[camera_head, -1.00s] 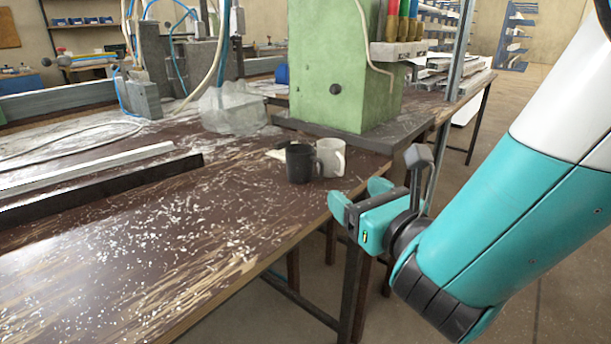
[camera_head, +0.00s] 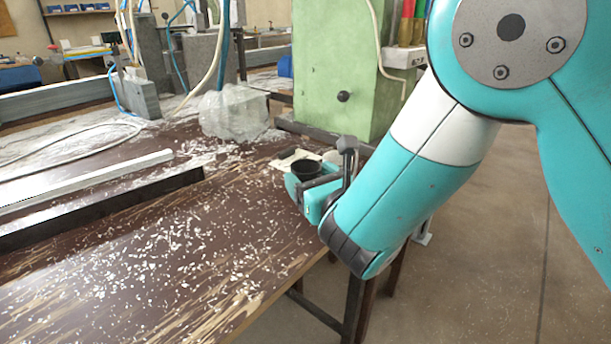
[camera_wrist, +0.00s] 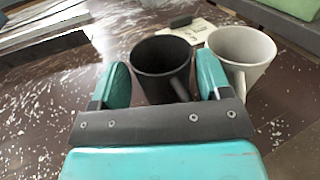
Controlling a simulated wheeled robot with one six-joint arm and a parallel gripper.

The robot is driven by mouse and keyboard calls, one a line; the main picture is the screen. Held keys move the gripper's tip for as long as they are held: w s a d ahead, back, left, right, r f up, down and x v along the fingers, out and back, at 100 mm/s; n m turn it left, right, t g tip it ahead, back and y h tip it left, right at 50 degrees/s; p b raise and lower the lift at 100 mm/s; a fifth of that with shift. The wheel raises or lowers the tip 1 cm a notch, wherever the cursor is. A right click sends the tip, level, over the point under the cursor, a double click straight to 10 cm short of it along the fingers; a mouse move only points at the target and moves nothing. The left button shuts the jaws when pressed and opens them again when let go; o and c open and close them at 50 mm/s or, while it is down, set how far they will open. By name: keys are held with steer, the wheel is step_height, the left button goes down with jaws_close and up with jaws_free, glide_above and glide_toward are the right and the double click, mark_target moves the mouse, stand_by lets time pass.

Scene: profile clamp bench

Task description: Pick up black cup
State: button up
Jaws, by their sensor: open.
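The black cup (camera_wrist: 160,57) stands upright on the bench between the two teal fingers of my open gripper (camera_wrist: 163,82) in the wrist view. Its handle points down toward the gripper's palm, to the right. A gap shows on the left between finger and cup; the right finger is close to the cup, and I cannot tell whether it touches. In the head view the cup's dark rim (camera_head: 305,168) shows above my gripper (camera_head: 306,192), which hides its lower part.
A white cup (camera_wrist: 240,55) stands close to the right of the right finger. A paper with a dark object (camera_wrist: 188,28) lies behind the black cup. The wooden bench (camera_head: 190,240) is strewn with chips. A green machine column (camera_head: 335,75) rises behind. Metal bars lie at left.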

steer(key=shift+w+a, duration=0.1)
steer(key=shift+a, duration=0.2)
steer(key=shift+d, duration=0.15)
steer(key=shift+w+d, duration=0.1)
steer(key=shift+d, duration=0.05)
steer(key=c, duration=0.8)
steer(key=shift+o, duration=0.2)
steer(key=shift+r, duration=0.1)
step_height(320, 180, up, 20)
steer(key=p, duration=1.4)
